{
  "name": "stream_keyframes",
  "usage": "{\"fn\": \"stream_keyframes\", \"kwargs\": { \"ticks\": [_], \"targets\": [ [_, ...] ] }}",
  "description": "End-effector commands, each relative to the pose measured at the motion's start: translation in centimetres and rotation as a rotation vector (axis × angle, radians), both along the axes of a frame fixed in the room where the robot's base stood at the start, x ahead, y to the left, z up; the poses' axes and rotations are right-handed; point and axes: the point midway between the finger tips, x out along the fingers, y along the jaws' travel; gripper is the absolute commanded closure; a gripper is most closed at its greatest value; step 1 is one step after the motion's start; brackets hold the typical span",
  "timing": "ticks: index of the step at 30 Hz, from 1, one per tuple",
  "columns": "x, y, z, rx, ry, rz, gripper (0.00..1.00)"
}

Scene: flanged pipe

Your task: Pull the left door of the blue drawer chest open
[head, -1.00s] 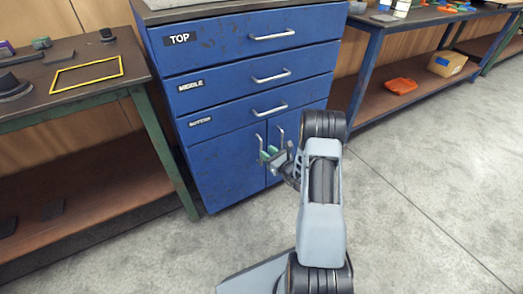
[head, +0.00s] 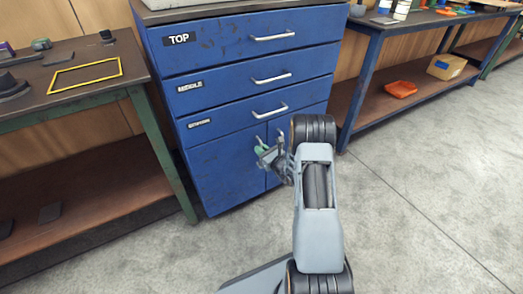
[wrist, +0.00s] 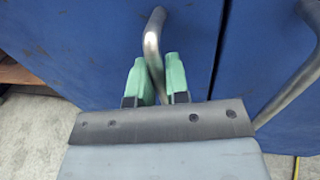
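The blue drawer chest (head: 215,100) stands ahead of me, with three drawers above two doors. Its left door (head: 226,170) looks closed, flush with the right door. In the wrist view the left door (wrist: 85,50) has a curved metal handle (wrist: 152,42). My gripper (head: 267,155) is at this handle, its two green fingertips (wrist: 158,80) one on each side of the bar. The bar fills the narrow gap between them, so the gripper looks shut on it. The right door (wrist: 265,55) has its own handle (wrist: 300,80), apart from my gripper.
A green-legged workbench (head: 150,140) stands left of the chest, with a yellow frame (head: 86,74) on top. A blue-legged bench (head: 362,80) stands to the right, with an orange tray (head: 400,89) and a cardboard box (head: 446,67) on its shelf. Open concrete floor lies in front.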

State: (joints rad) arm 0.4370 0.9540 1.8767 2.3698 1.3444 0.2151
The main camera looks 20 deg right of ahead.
Motion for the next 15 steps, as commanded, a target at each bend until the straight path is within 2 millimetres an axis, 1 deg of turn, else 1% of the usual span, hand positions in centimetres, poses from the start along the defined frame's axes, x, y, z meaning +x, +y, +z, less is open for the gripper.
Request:
{"fn": "stream_keyframes", "kwargs": {
  "ticks": [1,4,5,15],
  "targets": [
    [-0.01,0.0,0.0,0.0,0.0,0.0,0.89],
    [-0.01,0.0,-0.01,0.0,0.0,0.0,0.99],
    [-0.01,0.0,-0.01,0.0,0.0,0.0,1.0],
    [-0.03,-0.02,-0.01,0.0,0.0,0.0,1.0]
  ]
}}
